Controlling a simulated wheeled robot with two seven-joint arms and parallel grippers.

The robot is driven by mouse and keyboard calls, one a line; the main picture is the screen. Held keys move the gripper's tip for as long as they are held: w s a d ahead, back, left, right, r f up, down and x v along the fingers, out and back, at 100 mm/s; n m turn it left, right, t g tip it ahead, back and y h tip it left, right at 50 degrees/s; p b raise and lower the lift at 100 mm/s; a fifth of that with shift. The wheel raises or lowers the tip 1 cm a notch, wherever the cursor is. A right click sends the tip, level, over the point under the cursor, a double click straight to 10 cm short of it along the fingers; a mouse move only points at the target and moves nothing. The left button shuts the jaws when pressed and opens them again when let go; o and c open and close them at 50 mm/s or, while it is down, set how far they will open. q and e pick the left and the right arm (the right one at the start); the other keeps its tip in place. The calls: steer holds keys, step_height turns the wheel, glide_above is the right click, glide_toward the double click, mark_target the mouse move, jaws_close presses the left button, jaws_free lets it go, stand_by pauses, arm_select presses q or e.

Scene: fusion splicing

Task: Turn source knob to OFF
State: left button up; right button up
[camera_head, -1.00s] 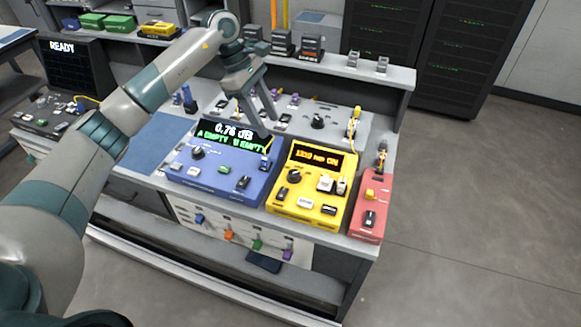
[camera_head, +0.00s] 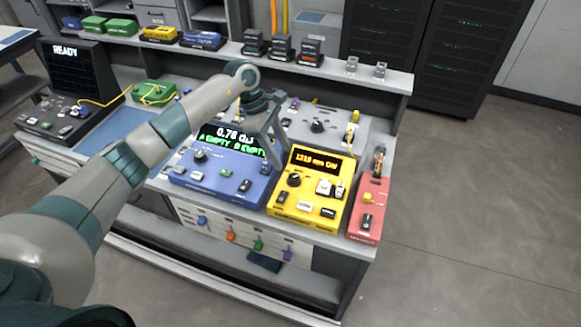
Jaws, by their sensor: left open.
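The yellow source box (camera_head: 284,206) stands on the bench, its display (camera_head: 318,161) lit and appearing to read "1310 nm ON". Its black round knob (camera_head: 294,180) is on the left of the panel, below the display. My left gripper (camera_head: 261,155) is open and empty, fingers pointing down, up and left of the knob and in front of the blue meter's right side. It looks apart from the knob. My right gripper is not in view.
A red box (camera_head: 369,205) stands to the right. A grey panel with a black knob (camera_head: 317,126) lies behind. Small connectors sit on the source box's right side.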

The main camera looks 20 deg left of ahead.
mark_target(293, 176)
arm_select(q)
steer(key=p+x, duration=0.2)
steer(key=x, duration=0.4)
steer(key=shift+d+f, duration=0.15)
steer(key=shift+f, duration=0.15)
steer(key=shift+d+f, duration=0.25)
steer(key=shift+f, duration=0.45)
steer(key=c, duration=1.1)
